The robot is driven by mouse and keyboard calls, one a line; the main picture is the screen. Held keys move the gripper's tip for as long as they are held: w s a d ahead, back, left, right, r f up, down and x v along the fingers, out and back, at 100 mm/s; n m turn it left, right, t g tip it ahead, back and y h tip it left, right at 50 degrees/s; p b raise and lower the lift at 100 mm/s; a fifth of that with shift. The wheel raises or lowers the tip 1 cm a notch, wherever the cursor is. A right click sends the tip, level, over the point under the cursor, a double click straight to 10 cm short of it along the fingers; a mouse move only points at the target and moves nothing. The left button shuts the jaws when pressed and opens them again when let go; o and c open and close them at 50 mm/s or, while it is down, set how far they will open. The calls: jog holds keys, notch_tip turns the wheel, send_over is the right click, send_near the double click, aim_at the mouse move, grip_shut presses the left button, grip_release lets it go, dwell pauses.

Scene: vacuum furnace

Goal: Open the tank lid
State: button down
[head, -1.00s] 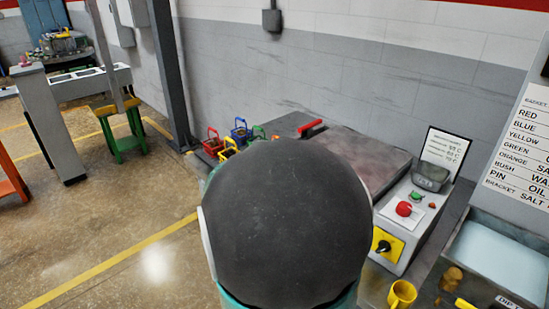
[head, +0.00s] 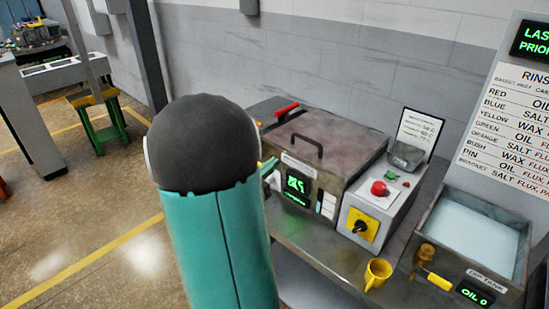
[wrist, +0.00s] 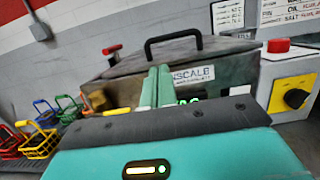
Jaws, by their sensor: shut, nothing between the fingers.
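The tank (head: 330,207) is a metal box on the bench with a grey, stained flat lid (head: 345,140) lying shut on top. A black bar handle (head: 293,146) stands up at the lid's front edge. In the wrist view the lid (wrist: 128,68), handle (wrist: 173,42) and a "…SCALE" label (wrist: 195,75) show ahead. My gripper (wrist: 160,70) is shut and empty, its two teal fingers together in front of the tank, below the handle and apart from it. In the head view my arm hides most of my gripper; only teal finger parts (head: 268,170) show.
Right of the tank stands a control box with a red button (head: 379,188) and yellow switch (head: 360,224). Coloured baskets (wrist: 42,130) are left in the wrist view. A wall stands behind.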

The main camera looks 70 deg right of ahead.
aim_at(293, 151)
jog(key=x, duration=0.9)
jog(key=shift+s, duration=0.15)
jog(key=shift+r, duration=0.15)
jog(key=shift+s+d+r+y, duration=0.15)
jog(key=shift+r+y, duration=0.55)
jog(key=shift+r, duration=1.2)
jog(key=d+r+y, duration=0.1)
jog(key=r, duration=0.1)
jog(key=d+r+t+y, duration=0.1)
jog(key=r, duration=0.2)
jog(key=s+r+y, duration=0.1)
jog(key=r, duration=0.1)
jog(key=shift+d+r, duration=0.35)
jog(key=shift+d, duration=0.05)
jog(key=s+d+r, duration=0.3)
jog(key=d+r, duration=0.4)
jog(key=d, duration=0.1)
jog(key=s+d+r+t+y, duration=0.1)
jog(key=s+d+r, duration=0.3)
jog(key=d+r, duration=0.3)
jog(key=shift+s+d, duration=0.2)
jog(key=shift+d, duration=0.7)
